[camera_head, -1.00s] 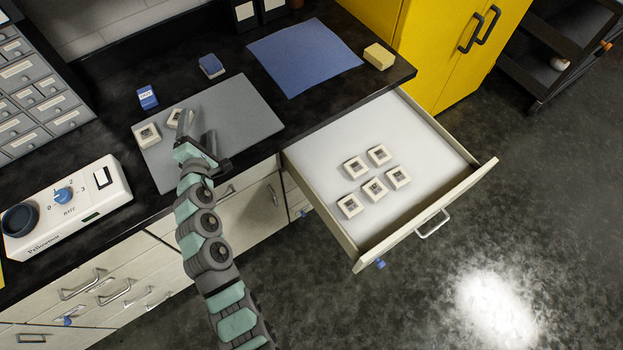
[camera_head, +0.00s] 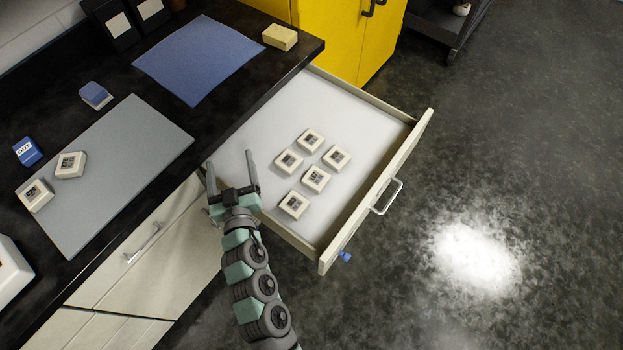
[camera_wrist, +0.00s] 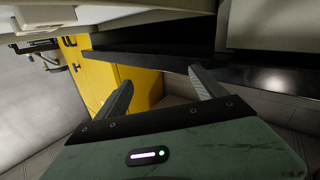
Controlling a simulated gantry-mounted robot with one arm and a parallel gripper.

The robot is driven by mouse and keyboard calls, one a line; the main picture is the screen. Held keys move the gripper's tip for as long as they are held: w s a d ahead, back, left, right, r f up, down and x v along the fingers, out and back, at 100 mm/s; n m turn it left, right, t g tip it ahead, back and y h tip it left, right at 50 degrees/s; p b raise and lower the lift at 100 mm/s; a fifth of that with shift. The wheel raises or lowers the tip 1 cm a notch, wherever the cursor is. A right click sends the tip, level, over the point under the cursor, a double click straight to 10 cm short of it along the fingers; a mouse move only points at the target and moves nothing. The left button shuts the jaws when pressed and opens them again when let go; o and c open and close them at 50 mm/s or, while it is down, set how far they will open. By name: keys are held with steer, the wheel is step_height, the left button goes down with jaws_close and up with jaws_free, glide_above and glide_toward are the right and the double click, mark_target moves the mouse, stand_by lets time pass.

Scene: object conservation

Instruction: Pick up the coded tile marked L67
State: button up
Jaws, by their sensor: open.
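Several cream coded tiles lie in the open drawer (camera_head: 365,119) in the head view: a far one (camera_head: 311,140), a right one (camera_head: 336,158), a left one (camera_head: 288,162), a middle one (camera_head: 316,178) and a near one (camera_head: 293,204). Two more tiles lie on the grey mat (camera_head: 150,140): one (camera_head: 70,165) and another (camera_head: 36,195) at its left end. The markings are too small to read, so I cannot tell which is L67. My gripper (camera_head: 231,163) is open and empty at the drawer's left side, left of the drawer tiles. The wrist view shows its two fingers apart (camera_wrist: 163,88) with nothing between them.
On the black counter are a blue cloth (camera_head: 198,58), a yellow sponge (camera_head: 280,37), a blue-topped block (camera_head: 96,95) and a blue labelled block (camera_head: 27,151). A yellow cabinet (camera_head: 335,40) stands behind the drawer. The drawer walls and counter edge are close to my gripper.

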mark_target(314, 181)
steer(key=d+f+m+h, duration=0.1)
steer(key=d+h, duration=0.1)
steer(key=d+f+m+g+h+b, duration=0.1)
steer(key=d+m+h, duration=0.1)
steer(key=d+f+m+h+b, duration=0.1)
steer(key=h, duration=0.1)
steer(key=shift+s+d+f+g, duration=0.2)
steer(key=shift+s+d+g, duration=0.1)
steer(key=shift+s+d, duration=0.1)
steer(key=s+d+m+g+h+b, duration=0.1)
steer(key=s+d+m+h, duration=0.1)
steer(key=d, duration=0.1)
steer(key=s+d+f+m+g+h, duration=0.1)
steer(key=s+d+m+h, duration=0.1)
steer(key=s+d+m+g+h+b, duration=0.1)
steer(key=s+d+m+g, duration=0.1)
steer(key=d+m, duration=0.1)
steer(key=shift+s+d+f+h+b, duration=0.25)
steer(key=shift+s+d+h+b, duration=0.05)
steer(key=shift+s+d+h, duration=0.1)
steer(key=shift+d+f, duration=0.1)
steer(key=shift+d, duration=0.15)
steer(key=b+x, duration=0.2)
steer(key=x, duration=0.8)
steer(key=shift+w+d+f, duration=0.1)
steer(key=shift+w+f, duration=0.1)
steer(key=c, duration=1.6)
steer(key=shift+r, duration=0.15)
